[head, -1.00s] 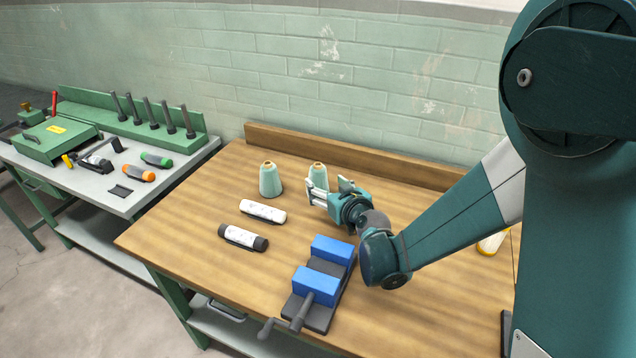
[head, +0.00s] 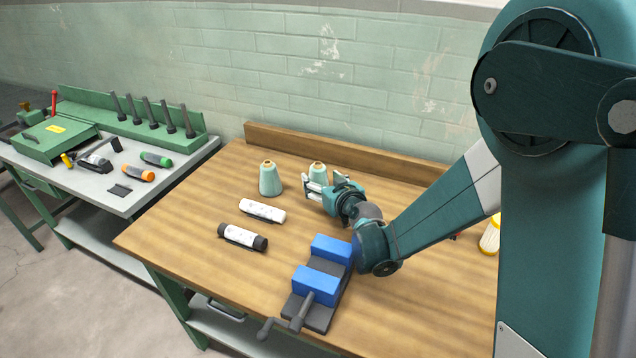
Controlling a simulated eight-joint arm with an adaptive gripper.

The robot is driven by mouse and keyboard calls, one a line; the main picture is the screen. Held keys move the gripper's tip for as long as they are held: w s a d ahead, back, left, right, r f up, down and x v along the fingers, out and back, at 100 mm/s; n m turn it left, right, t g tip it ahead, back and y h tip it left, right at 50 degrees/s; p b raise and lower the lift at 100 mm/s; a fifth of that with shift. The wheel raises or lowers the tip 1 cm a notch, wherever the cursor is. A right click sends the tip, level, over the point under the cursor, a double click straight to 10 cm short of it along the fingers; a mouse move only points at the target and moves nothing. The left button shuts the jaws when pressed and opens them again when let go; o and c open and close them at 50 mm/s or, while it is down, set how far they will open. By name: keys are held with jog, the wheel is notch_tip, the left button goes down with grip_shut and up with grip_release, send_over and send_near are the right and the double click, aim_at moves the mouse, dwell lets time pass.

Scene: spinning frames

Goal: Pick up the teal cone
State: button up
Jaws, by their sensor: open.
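Two teal cones stand upright on the wooden workbench (head: 190,215). The left teal cone (head: 269,180) stands clear and in full view. The right teal cone (head: 317,172) is partly hidden behind my gripper (head: 310,190). My gripper is open, with its fingers pointing left, in front of the right cone's lower part. I cannot tell whether the fingers touch that cone or reach around it.
A blue vise (head: 318,284) sits at the front edge. A yellow-and-white spool (head: 490,236) stands far right. The left bench (head: 135,197) holds several tools.

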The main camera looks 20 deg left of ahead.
jog(key=shift+b+x, duration=0.4)
jog(key=shift+x, duration=1.55)
jog(key=c, duration=1.1)
